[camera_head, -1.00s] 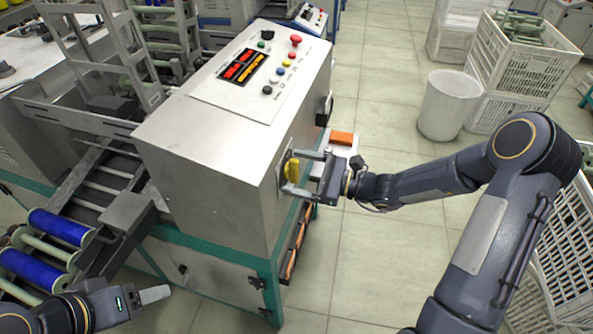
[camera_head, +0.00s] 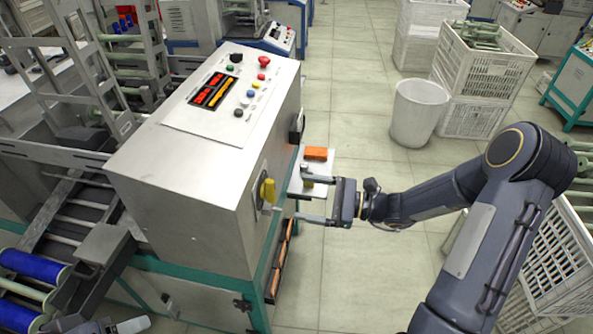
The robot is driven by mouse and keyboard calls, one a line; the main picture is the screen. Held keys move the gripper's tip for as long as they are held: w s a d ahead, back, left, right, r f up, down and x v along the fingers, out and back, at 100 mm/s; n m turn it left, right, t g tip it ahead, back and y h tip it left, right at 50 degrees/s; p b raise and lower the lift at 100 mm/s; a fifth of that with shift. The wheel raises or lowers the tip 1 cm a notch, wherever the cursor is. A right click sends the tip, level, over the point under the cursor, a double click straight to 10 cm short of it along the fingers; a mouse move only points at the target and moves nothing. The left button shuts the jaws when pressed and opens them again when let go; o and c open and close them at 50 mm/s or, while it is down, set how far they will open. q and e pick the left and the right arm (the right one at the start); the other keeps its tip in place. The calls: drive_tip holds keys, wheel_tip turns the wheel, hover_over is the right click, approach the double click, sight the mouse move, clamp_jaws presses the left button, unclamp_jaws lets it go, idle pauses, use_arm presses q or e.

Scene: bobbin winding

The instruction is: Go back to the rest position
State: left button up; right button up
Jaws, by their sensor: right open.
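My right gripper (camera_head: 318,199) is open and empty, to the right of the winding machine's metal cabinet (camera_head: 180,190). Its two fingers point left toward the cabinet's side. The yellow rotary switch (camera_head: 267,191) on that side stands clear of the fingers, a small gap to their left. My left gripper (camera_head: 130,325) shows only as a light fingertip at the bottom left edge. The rest of it is cut off, so its opening cannot be told.
The control panel (camera_head: 215,95) with coloured buttons tops the cabinet. An orange block (camera_head: 316,153) lies on a small side shelf (camera_head: 322,165) behind my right gripper. Blue bobbins (camera_head: 32,266) lie at lower left. A white bin (camera_head: 418,112) and crates (camera_head: 485,65) stand at right. The tiled floor between is clear.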

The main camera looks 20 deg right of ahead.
drive_tip(key=shift+r, duration=0.1)
drive_tip(key=s+a+r+n+g+h, duration=0.2)
drive_tip(key=s+r+n+g, duration=0.1)
drive_tip(key=s+n, duration=0.25)
drive_tip(key=s+a+r+n+g+h, duration=0.25)
drive_tip(key=s+r+n, duration=0.2)
drive_tip(key=s, duration=0.25)
drive_tip(key=s+d+n+t+h+p, duration=0.2)
drive_tip(key=s+d+n+t+h, duration=0.1)
drive_tip(key=s+d+n+h, duration=0.4)
drive_tip(key=s+r+n, duration=0.1)
drive_tip(key=s+n, duration=0.1)
drive_tip(key=s, duration=0.2)
drive_tip(key=shift+d+h, duration=0.15)
drive_tip(key=shift+h, duration=0.2)
